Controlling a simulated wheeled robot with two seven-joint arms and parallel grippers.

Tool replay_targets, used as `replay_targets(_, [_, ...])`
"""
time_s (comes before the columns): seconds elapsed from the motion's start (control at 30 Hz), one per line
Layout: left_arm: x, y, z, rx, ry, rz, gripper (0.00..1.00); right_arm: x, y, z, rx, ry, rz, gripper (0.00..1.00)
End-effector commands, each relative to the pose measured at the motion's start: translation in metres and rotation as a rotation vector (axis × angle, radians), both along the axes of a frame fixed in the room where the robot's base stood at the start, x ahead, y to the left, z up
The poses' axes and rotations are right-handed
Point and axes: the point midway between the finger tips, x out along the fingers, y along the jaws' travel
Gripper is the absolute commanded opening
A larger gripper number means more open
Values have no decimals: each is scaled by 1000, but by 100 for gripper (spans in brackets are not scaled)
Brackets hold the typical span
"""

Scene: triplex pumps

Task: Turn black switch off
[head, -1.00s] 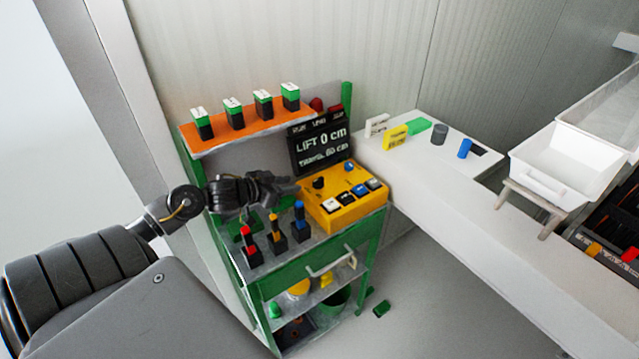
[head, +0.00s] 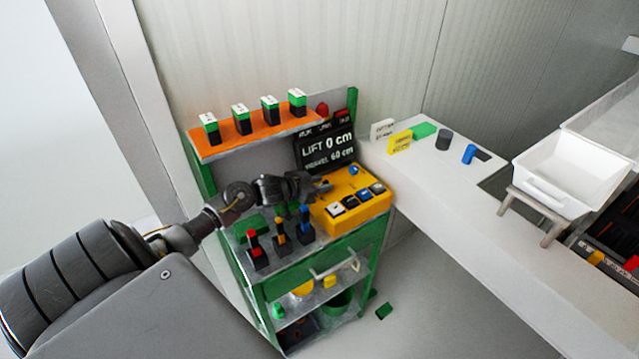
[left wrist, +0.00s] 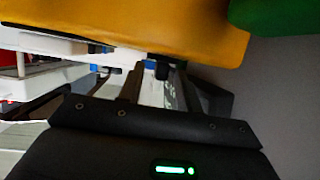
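The yellow control box (head: 355,212) stands on the green cart, with a blue knob (head: 354,170) and a row of white, black and blue buttons on top. My left gripper (head: 324,186) is over the box's left rear corner, where it hides the black switch. In the left wrist view the gripper's two fingers (left wrist: 157,86) are apart, below the yellow box (left wrist: 190,25). A small dark and blue piece (left wrist: 160,69) shows near the fingertips; I cannot tell whether it is the black switch or whether the fingers touch it. My right gripper is not seen.
Red, orange and blue levers (head: 280,235) stand in front of my left wrist. The display (head: 326,149) reads lift 0 cm, behind the box. An orange shelf (head: 255,135) holds several green-black blocks. A white counter (head: 430,185) lies to the right.

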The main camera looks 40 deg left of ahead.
Motion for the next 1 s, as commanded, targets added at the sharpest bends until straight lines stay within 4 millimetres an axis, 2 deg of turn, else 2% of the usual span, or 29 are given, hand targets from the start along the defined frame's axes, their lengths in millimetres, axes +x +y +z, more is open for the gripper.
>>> replay_targets(0.23, [0, 0, 0, 0, 0, 0, 33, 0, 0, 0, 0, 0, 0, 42])
replay_targets(0.5, [0, 0, 0, 0, 0, 0, 0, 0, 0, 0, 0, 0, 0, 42])
replay_targets(1.0, [1, 2, -1, -1, 1, -134, 0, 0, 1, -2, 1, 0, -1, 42])
